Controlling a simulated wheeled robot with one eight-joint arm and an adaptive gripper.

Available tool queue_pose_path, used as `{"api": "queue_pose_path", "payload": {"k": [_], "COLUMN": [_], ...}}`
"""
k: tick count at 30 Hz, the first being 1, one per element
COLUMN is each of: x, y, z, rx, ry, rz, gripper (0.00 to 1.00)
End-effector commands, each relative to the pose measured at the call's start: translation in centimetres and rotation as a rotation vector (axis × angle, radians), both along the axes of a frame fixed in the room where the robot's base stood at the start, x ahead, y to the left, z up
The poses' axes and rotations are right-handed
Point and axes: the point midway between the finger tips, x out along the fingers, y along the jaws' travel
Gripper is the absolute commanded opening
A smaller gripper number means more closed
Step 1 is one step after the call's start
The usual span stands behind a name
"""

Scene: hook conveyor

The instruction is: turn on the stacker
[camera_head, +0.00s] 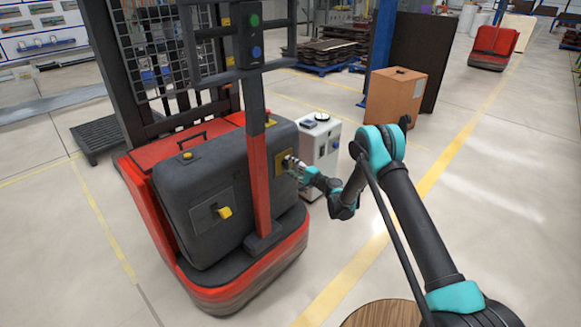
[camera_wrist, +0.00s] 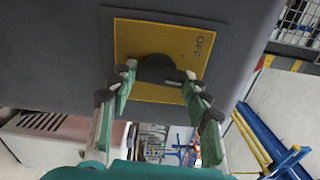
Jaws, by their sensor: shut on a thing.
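The stacker (camera_head: 165,215) is a red and dark grey machine left of centre in the head view. A yellow plate (camera_head: 279,163) is on the right side of its grey body. In the wrist view the yellow plate (camera_wrist: 140,38) reads "OFF" at its right, and a black knob (camera_wrist: 157,66) sits at its middle. My gripper (camera_head: 291,164) is at this plate. In the wrist view my gripper (camera_wrist: 157,78) has its fingers on either side of the knob, shut on it. The fingers hide part of the knob, so its pointing direction is unclear.
A yellow knob (camera_head: 224,212) on a grey panel and green and blue buttons (camera_head: 255,36) are also on the stacker. A white cabinet (camera_head: 320,135) stands close behind my gripper. A cardboard box (camera_head: 395,95) is farther back. Floor at the right is clear.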

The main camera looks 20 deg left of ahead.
Motion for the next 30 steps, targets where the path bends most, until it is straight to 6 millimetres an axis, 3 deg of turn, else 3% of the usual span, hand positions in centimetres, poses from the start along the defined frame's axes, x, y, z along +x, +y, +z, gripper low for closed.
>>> {"api": "queue_pose_path", "payload": {"k": [15,30], "x": [0.01,-0.01], "y": [-0.19,-0.20], "z": [-0.17,-0.22], "rx": [0.167,0.234], "ry": [0.407,0.570], "rz": [-0.002,-0.002], "gripper": [0.19,0.19]}}
